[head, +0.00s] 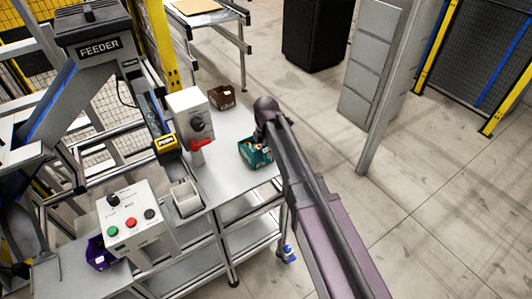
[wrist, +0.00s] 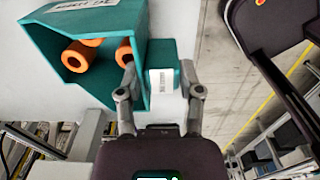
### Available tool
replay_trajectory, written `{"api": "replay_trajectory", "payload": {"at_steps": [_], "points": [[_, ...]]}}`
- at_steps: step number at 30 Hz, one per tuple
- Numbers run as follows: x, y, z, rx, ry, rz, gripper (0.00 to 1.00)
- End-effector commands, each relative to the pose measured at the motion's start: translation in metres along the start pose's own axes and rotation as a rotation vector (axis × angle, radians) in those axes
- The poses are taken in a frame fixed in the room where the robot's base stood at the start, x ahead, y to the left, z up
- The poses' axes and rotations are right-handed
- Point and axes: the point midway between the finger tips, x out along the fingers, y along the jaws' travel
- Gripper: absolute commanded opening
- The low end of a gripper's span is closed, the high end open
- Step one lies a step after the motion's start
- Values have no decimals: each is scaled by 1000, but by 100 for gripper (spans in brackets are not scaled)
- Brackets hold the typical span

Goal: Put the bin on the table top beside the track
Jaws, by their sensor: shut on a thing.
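The teal bin (head: 257,158) is at the right edge of the table top (head: 222,150) in the head view. In the wrist view the bin (wrist: 68,82) fills the upper left, with orange rollers inside. My gripper (wrist: 158,72) is shut on a teal part of the bin with a white label, one finger on each side. I cannot tell whether the bin rests on the table or hangs just above it. The track (head: 155,118) runs down from the feeder to the left of the table top. My arm hides the gripper's fingers in the head view.
A brown bin (head: 222,97) stands at the back of the table. A grey box with a red handle (head: 190,115) and a button box (head: 130,217) stand left of the bin. A purple bin (head: 99,254) sits at lower left. Open floor lies to the right.

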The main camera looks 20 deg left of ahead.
Motion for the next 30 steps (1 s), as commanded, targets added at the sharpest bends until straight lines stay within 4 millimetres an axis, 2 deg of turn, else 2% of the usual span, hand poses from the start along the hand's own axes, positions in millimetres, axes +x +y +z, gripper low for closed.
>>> {"api": "replay_trajectory", "payload": {"at_steps": [10, 11, 12, 14, 30], "points": [[1, 0, 0, 1, 0, 0, 0], [1, 0, 0, 1, 0, 0, 54], [0, 0, 0, 1, 0, 0, 66], [0, 0, 1, 1, 0, 0, 82], [-2, 0, 1, 1, 0, 0, 82]]}}
